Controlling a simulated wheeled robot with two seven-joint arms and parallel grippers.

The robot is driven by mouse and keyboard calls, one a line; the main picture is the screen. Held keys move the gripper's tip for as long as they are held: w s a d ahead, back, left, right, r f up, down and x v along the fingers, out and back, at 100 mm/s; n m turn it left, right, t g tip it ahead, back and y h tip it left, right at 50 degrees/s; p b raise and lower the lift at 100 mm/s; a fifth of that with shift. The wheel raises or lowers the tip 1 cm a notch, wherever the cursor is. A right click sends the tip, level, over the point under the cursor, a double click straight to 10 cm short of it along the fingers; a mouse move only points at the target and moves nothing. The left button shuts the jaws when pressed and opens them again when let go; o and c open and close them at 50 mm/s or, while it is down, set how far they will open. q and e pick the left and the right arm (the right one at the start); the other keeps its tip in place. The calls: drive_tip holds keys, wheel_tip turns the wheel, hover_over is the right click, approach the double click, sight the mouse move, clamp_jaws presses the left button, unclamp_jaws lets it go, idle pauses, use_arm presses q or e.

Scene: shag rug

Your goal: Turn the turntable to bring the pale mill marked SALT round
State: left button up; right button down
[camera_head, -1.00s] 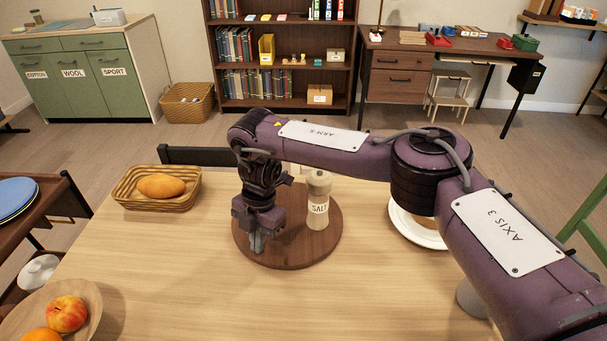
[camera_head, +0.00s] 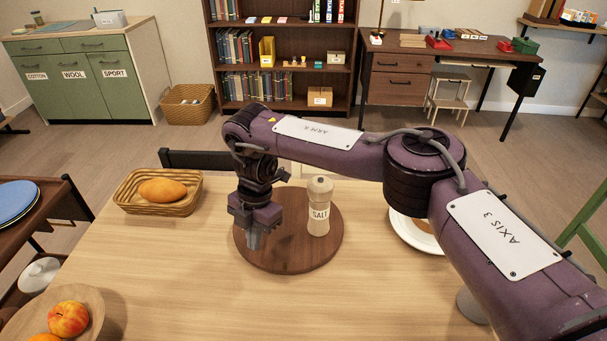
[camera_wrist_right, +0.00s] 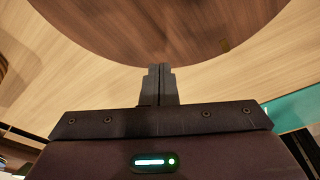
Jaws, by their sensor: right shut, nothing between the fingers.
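The round dark wooden turntable (camera_head: 290,258) sits on the table. My right gripper (camera_head: 254,240) is shut and empty, pointing down over the left part of the turntable, left of the mill. In the right wrist view the shut fingertips (camera_wrist_right: 160,70) overlap the turntable's edge (camera_wrist_right: 165,45); I cannot tell whether they touch it. My arm hides part of the turntable's back. My left gripper is not in view.
A basket with a loaf (camera_head: 162,190) stands at the table's back left. A fruit bowl (camera_head: 66,318) is at the front left. A white plate (camera_head: 420,238) lies right of the turntable, partly behind my arm. The table's front middle is clear.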

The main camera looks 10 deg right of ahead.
wheel_tip(320, 180, up, 2)
drive_tip(key=shift+d+r+p, duration=0.1)
drive_tip(key=shift+d+p, duration=0.05)
drive_tip(key=shift+p, duration=0.4)
wheel_tip(320, 180, up, 3)
drive_tip(key=shift+f+p, duration=0.1)
drive_tip(key=shift+p, duration=1)
drive_tip(key=shift+s+f, duration=0.1)
